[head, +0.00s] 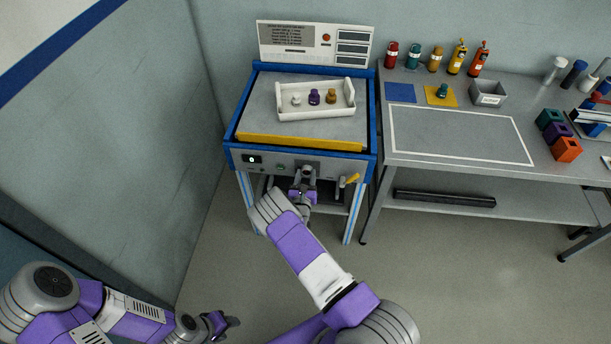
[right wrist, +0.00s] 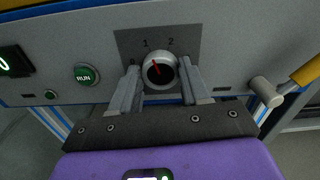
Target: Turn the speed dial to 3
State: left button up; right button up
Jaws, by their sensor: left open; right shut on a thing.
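The speed dial (right wrist: 160,70) is a round silver knob with a dark face on the front panel of the blue-framed machine. Its red pointer points up and slightly left, nearer the printed 1 than the 2. No 3 can be read; the fingers cover the plate beside the dial. My right gripper (right wrist: 159,88) is shut on the dial, one finger on each side; in the head view it is at the machine's front (head: 304,180). My left gripper (head: 226,323) is open and empty, low over the floor, away from the machine.
A green RUN button (right wrist: 85,75) and a display (right wrist: 14,62) showing 0 are left of the dial. A yellow-handled lever (right wrist: 266,92) is at its right. A white tray (head: 316,113) with small pieces sits on the machine. A grey workbench (head: 450,160) stands to the right.

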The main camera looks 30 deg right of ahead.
jog(key=m, duration=0.4)
jog(key=shift+m, duration=0.3)
jog(key=m, duration=0.4)
jog(key=shift+s+d+f+m+p, duration=0.1)
jog(key=shift+m+p, duration=0.2)
jog(key=m, duration=0.4)
jog(key=shift+m, duration=0.3)
jog(key=shift+f+m+b, duration=0.1)
jog(key=shift+m+b, duration=0.35)
jog(key=shift+m, duration=1.75)
jog(key=o, duration=1.1)
jog(key=shift+c, duration=0.2)
jog(key=p+v, duration=0.1)
jog(key=v, duration=0.6)
jog(key=shift+s, duration=0.25)
